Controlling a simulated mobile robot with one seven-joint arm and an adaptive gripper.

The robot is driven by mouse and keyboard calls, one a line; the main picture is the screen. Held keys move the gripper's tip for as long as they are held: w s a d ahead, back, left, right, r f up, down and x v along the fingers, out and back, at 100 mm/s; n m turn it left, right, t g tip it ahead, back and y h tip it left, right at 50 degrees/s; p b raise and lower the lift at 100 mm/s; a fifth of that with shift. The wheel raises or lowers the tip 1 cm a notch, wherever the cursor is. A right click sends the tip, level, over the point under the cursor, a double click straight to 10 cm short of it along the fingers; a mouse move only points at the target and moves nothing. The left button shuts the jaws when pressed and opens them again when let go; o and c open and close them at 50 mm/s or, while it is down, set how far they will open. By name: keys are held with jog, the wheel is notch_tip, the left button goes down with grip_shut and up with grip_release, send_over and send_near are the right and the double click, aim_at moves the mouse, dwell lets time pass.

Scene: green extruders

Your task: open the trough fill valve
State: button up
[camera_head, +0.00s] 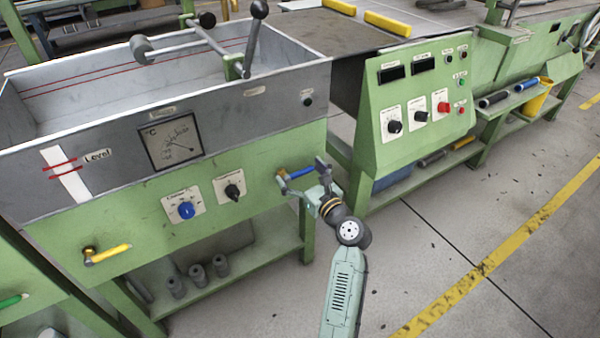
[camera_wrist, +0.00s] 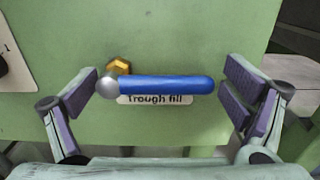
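The trough fill valve has a blue lever handle (camera_wrist: 165,87) on a silver hub with a brass fitting (camera_wrist: 119,66) behind it. In the wrist view the lever lies horizontal, pointing right, partly covering a label (camera_wrist: 155,99) reading "Trough fill". My gripper (camera_wrist: 160,98) is open, with one finger left of the hub and the other just right of the lever's tip. The fingers appear apart from the handle. My gripper (camera_head: 301,180) partly hides the valve in the head view.
The trough (camera_head: 240,105) stands above the panel, with a blue knob (camera_head: 186,210) and a black knob (camera_head: 233,191). A yellow-handled valve (camera_head: 110,253) is at lower left. A green control console (camera_head: 420,95) stands to the right. The floor (camera_head: 450,235) is clear at right.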

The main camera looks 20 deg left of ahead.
jog(key=c, duration=1.6)
jog(key=shift+o, duration=0.2)
